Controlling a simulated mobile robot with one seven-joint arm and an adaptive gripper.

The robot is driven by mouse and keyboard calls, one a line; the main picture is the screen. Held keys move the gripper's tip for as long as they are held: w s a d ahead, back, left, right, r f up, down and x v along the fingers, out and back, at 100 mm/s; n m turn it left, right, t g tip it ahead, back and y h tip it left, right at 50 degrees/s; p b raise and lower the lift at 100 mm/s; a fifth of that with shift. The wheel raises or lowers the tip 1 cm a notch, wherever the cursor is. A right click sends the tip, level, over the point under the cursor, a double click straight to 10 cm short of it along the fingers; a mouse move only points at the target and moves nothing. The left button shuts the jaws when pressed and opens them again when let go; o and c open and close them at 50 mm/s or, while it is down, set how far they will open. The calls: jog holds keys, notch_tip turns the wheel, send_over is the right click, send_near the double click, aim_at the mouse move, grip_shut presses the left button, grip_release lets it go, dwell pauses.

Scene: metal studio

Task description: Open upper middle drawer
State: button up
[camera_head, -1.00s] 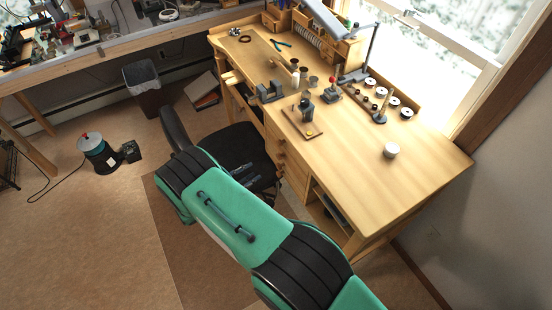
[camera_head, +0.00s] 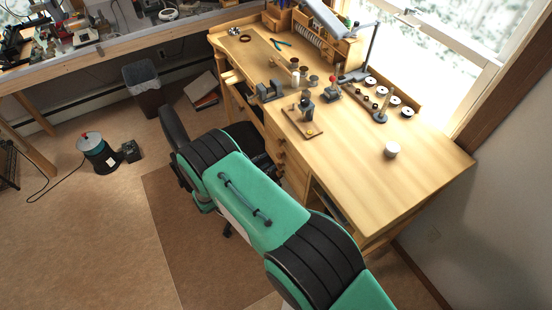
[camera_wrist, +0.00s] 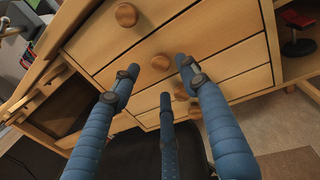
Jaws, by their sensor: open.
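The wooden desk (camera_head: 350,150) has a stack of drawers on its front with round wooden knobs, partly hidden by my arm in the head view. In the wrist view, the top drawer's knob (camera_wrist: 126,14) is at the top. The second drawer's front (camera_wrist: 225,62) lies below it, with its knob (camera_wrist: 160,62) between my finger ends. Lower knobs (camera_wrist: 181,92) show partly behind the fingers. The drawers in view look shut. My gripper (camera_wrist: 160,78) is open and empty, its blue fingers pointing at the drawer fronts. Contact with the knob cannot be told.
A black chair (camera_head: 172,128) stands close beside my arm in front of the desk. Small tools and a white cup (camera_head: 391,150) are on the desktop. The floor at lower left is clear.

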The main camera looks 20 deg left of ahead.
aim_at(278, 157)
jog(key=shift+x, duration=3.05)
grip_shut()
